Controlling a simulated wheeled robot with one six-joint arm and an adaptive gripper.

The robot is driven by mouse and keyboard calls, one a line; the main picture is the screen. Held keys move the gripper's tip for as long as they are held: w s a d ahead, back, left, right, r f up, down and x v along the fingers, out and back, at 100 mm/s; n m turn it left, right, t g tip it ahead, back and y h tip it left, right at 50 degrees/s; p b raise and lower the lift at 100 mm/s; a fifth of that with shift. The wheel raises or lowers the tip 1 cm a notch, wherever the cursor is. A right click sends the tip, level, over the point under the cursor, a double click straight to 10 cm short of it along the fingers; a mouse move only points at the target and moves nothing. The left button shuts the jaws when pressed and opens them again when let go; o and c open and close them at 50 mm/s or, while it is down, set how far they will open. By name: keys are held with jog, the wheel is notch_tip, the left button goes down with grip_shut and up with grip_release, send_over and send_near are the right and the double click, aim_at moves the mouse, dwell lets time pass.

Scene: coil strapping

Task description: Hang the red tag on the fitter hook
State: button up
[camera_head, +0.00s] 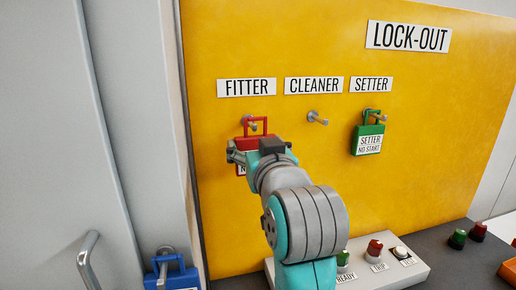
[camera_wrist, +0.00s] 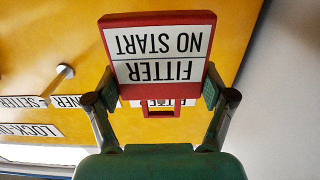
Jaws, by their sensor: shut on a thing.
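The red tag (camera_head: 241,144) is at the fitter hook (camera_head: 251,124), below the FITTER label (camera_head: 246,87). In the head view its square loop frames the hook's peg; I cannot tell whether the peg is through it. My gripper (camera_head: 259,152) is shut on the tag and covers part of its face. In the wrist view, seen upside down, the tag (camera_wrist: 158,48) reads FITTER NO START, and my gripper (camera_wrist: 159,97) has one finger against each side edge. The fitter hook is hidden in the wrist view.
The empty cleaner hook (camera_head: 317,118) is to the right. A green setter tag (camera_head: 368,138) hangs on the setter hook. A blue tag (camera_head: 172,274) hangs at lower left. A button box (camera_head: 408,270) stands below the yellow board (camera_head: 420,110).

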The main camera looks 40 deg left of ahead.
jog(key=shift+f+x, duration=0.2)
jog(key=shift+x, duration=0.65)
jog(key=shift+f+x, duration=0.15)
jog(key=shift+x, duration=0.65)
jog(key=shift+f+x, duration=0.2)
jog(key=shift+x, duration=0.65)
jog(key=o, duration=1.4)
jog(key=v, duration=1.2)
